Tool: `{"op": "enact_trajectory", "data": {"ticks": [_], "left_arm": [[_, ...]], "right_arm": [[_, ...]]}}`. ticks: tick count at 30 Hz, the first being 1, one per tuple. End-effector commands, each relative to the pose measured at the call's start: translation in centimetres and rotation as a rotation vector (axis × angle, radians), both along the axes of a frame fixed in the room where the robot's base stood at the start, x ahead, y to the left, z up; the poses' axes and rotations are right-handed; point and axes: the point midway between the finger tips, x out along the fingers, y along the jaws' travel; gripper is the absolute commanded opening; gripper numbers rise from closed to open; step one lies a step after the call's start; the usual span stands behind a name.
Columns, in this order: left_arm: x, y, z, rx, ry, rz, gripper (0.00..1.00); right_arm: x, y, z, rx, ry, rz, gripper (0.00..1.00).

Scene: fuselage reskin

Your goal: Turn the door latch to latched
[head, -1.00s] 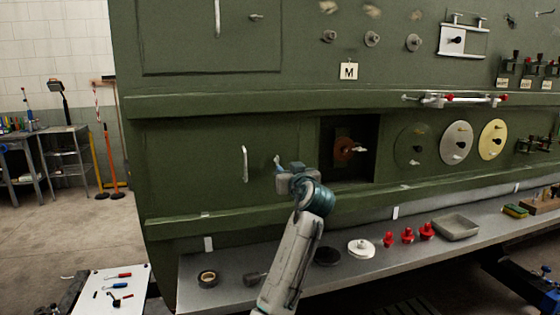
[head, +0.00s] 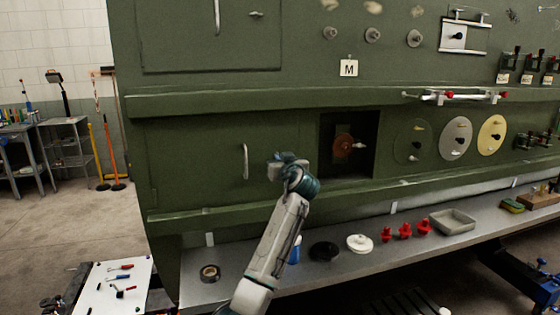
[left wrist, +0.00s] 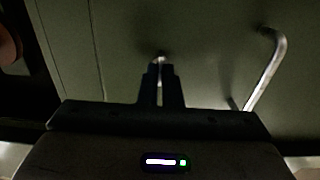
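The lower green door (head: 215,150) is closed flush in the panel and carries a pale bar handle (head: 245,161). The handle also shows at the right of the left wrist view (left wrist: 267,68). The door latch (left wrist: 160,58) is a small metal piece at my left fingertips in the left wrist view. My left gripper (head: 280,160) hides it in the head view. The fingers (left wrist: 160,78) are close together, with the latch between their tips; its turned angle cannot be told.
An open recess with a reddish disc (head: 344,146) lies right of the door. Below, a grey shelf (head: 330,276) holds a tape roll (head: 210,273), a dark disc, a white disc (head: 360,243), red knobs and a grey tray (head: 453,221). Green ledges run above and below the door.

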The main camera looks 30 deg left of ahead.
Motion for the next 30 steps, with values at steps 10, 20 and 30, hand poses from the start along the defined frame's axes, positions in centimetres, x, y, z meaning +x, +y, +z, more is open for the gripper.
{"op": "enact_trajectory", "data": {"ticks": [10,20,30], "left_arm": [[0.0,0.0,0.0,0.019,0.022,0.0,0.0],[0.1,-0.1,0.0,0.145,0.172,0.0,0.0],[0.2,-0.2,0.1,0.354,0.416,0.0,0.0]], "right_arm": [[0.0,0.0,0.0,0.0,0.0,0.0,0.36],[0.0,0.0,0.1,0.0,-0.001,0.0,0.36],[0.1,0.0,1.0,0.0,-0.001,0.0,0.36]]}}
